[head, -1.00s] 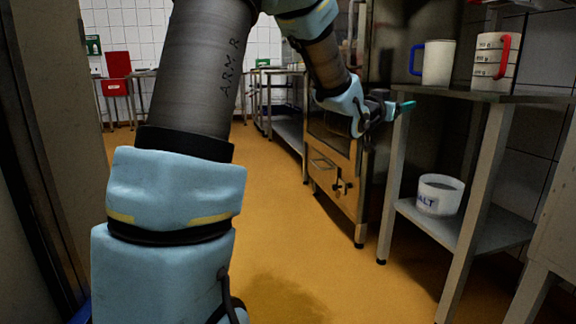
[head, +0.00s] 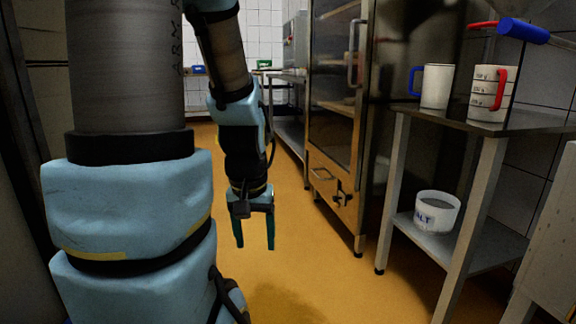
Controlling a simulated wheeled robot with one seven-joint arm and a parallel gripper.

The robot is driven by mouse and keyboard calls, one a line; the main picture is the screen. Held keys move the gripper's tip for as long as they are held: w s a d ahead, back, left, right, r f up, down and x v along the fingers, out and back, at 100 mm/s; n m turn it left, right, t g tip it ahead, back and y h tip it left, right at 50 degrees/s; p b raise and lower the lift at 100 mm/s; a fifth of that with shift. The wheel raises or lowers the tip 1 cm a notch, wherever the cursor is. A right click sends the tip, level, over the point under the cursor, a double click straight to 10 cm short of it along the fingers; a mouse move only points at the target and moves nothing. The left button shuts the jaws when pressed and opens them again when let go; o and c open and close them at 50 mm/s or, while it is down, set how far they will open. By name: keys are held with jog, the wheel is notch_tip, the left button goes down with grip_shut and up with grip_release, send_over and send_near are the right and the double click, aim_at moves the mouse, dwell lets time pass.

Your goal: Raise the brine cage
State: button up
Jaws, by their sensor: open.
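My gripper (head: 255,246) hangs in the middle of the head view with its two teal fingers pointing down. The fingers are apart and nothing is between them. It is in the air over the yellow floor, left of the tall metal cabinet. I cannot make out a brine cage in this view.
A tall cabinet with glass doors (head: 333,83) stands right of centre. A metal shelf table (head: 487,128) at right holds a jug with a blue handle (head: 436,87) and one with a red handle (head: 484,95). A white salt tub (head: 438,210) sits on its lower shelf. The floor (head: 300,270) is clear.

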notch_tip(320, 180, up, 33)
jog(key=p, duration=3.1)
